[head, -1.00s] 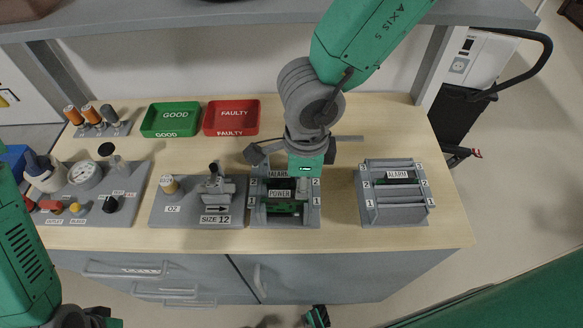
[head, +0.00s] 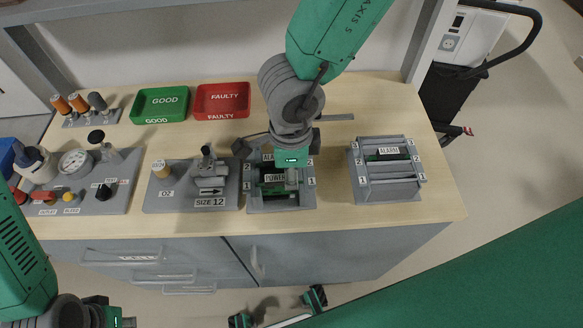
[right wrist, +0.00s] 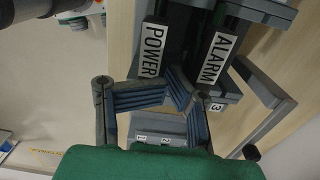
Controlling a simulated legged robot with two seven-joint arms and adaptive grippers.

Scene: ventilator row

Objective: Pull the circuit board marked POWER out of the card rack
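The POWER board (head: 275,191) stands in the middle rack (head: 282,205), its white label facing up. The right wrist view shows the POWER label (right wrist: 152,50) just beyond my right gripper (right wrist: 150,92), with the ALARM label (right wrist: 217,58) beside it. The gripper's blue-grey fingers are spread apart with no board visibly clamped. In the head view my right gripper (head: 282,160) hangs over the back part of this rack and hides some of it. My left gripper (head: 112,318) is at the bottom left; its fingers are cut off or unclear.
A second rack (head: 388,192) with another ALARM board stands to the right. Green GOOD (head: 160,103) and red FAULTY (head: 222,100) trays are at the back. A SIZE 12 fixture (head: 209,175) is close on the left. The table (head: 335,200) is bare between the racks.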

